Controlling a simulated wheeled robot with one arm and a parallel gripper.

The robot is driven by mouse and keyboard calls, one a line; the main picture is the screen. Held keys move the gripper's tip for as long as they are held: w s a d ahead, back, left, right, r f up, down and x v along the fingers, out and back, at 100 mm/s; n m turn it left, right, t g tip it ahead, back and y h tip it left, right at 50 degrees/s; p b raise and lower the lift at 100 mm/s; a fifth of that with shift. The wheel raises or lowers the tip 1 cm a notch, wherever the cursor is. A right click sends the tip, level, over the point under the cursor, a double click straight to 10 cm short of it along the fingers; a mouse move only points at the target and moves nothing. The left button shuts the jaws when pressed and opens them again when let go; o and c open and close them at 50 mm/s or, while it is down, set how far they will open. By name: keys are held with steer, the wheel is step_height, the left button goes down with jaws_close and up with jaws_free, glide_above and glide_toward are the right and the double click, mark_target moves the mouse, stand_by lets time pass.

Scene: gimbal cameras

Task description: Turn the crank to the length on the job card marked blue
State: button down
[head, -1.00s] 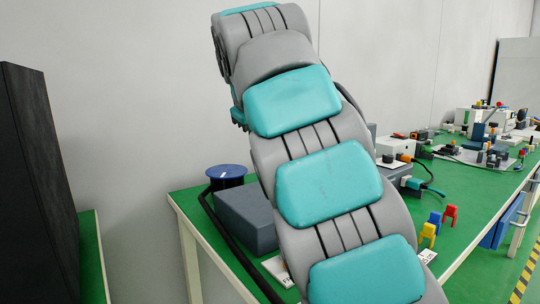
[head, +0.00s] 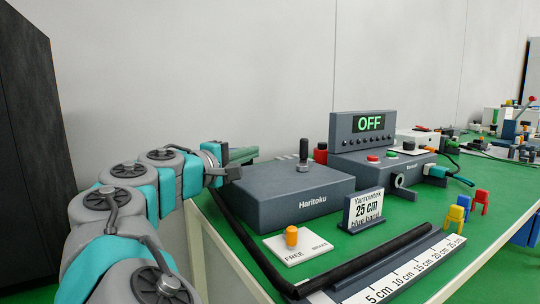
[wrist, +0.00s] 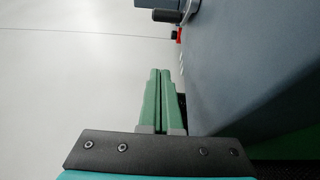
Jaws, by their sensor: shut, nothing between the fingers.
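The crank (head: 304,154) has an upright black handle and stands on top of a dark grey "Haritoku" box (head: 290,190). The crank handle (wrist: 166,15) also shows at the top of the wrist view. The job card (head: 364,210) reads "Yarrowtek 25 cm blue band". My gripper (head: 244,154) is beside the box's far left corner, left of the crank and apart from it. In the wrist view its green fingers (wrist: 158,100) are together and empty. A black hose (head: 370,258) runs along a ruler (head: 400,275) marked 5 to 25 cm.
An orange knob (head: 291,236) stands on a plate marked FREE and BRAKE. A control unit (head: 385,165) with red and green buttons carries a display (head: 369,123) reading OFF. Yellow and red clips (head: 480,200) stand at the right. A dark panel (head: 35,120) rises at the left.

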mark_target(303, 154)
steer(key=x, duration=0.8)
steer(key=shift+w+d+f, duration=0.1)
steer(key=shift+w+d, duration=0.15)
steer(key=shift+d, duration=0.35)
steer(key=shift+s+d, duration=0.15)
steer(key=shift+d, duration=0.15)
steer(key=shift+s+d+b, duration=0.15)
steer(key=shift+s+d, duration=0.05)
steer(key=shift+d, duration=0.45)
steer(key=shift+s+d+b, duration=0.15)
steer(key=shift+s+d, duration=0.05)
steer(key=shift+d, duration=0.45)
steer(key=shift+w+d+r+m+g+h+p, duration=0.1)
steer(key=shift+d+r+m+g+h+p, duration=0.1)
steer(key=shift+d+m+g+h+p, duration=0.3)
steer(key=shift+d+f+m+g+h, duration=0.15)
steer(key=shift+m+g+h, duration=0.2)
steer(key=shift+h, duration=0.25)
